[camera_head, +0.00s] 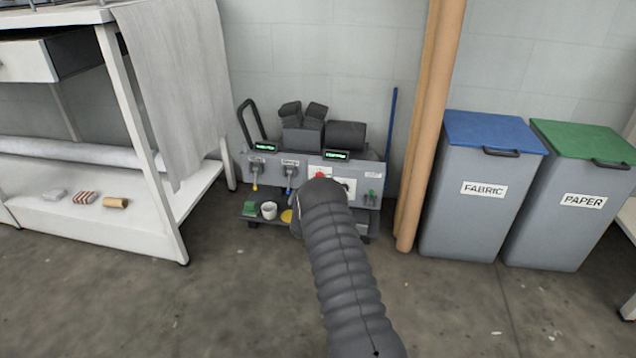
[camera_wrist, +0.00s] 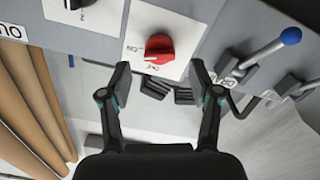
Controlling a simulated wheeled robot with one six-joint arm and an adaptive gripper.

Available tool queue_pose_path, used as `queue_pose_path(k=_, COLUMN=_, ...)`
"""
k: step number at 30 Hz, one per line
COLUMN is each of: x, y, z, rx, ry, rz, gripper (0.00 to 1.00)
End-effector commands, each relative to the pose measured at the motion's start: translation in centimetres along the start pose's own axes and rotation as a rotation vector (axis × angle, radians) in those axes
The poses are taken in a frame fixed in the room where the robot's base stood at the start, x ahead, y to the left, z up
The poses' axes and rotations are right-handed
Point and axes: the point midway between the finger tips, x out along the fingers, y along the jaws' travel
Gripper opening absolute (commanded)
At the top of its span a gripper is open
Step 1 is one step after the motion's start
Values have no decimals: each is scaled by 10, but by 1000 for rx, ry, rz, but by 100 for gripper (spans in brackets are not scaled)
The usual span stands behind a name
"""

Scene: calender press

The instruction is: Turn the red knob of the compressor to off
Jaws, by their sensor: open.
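The red knob (camera_wrist: 158,47) sits on a white plate (camera_wrist: 181,24) on the compressor's grey panel. In the head view the compressor (camera_head: 270,162) stands against the wall, and a bit of the red knob (camera_head: 321,174) shows just above my arm. My arm hides the gripper and part of the panel there.
A black knob (camera_wrist: 88,5) and a blue-tipped lever (camera_wrist: 289,37) flank the red knob in the wrist view. Brown rolls (camera_head: 428,130) and a fabric bin (camera_head: 470,220) stand right of the compressor; a white table (camera_head: 140,110) stands left. Floor in front is clear.

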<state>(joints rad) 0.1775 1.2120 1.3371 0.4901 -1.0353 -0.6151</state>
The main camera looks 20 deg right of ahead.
Motion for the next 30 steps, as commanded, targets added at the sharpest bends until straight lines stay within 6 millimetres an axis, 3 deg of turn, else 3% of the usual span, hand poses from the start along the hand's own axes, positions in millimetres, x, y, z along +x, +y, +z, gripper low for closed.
queue_pose_path(k=9, x=30, y=0, z=1, rx=0, ry=-1, rz=0, gripper=63)
queue_pose_path(k=20, x=33, y=0, z=0, rx=0, ry=0, rz=0, gripper=63)
queue_pose_path(k=23, x=33, y=0, z=0, rx=0, ry=0, rz=0, gripper=43)
queue_pose_path(k=27, x=33, y=0, z=0, rx=0, ry=0, rz=0, gripper=8)
queue_pose_path(k=28, x=33, y=0, z=0, rx=0, ry=0, rz=0, gripper=3)
queue_pose_path(k=30, x=33, y=0, z=0, rx=0, ry=0, rz=0, gripper=3)
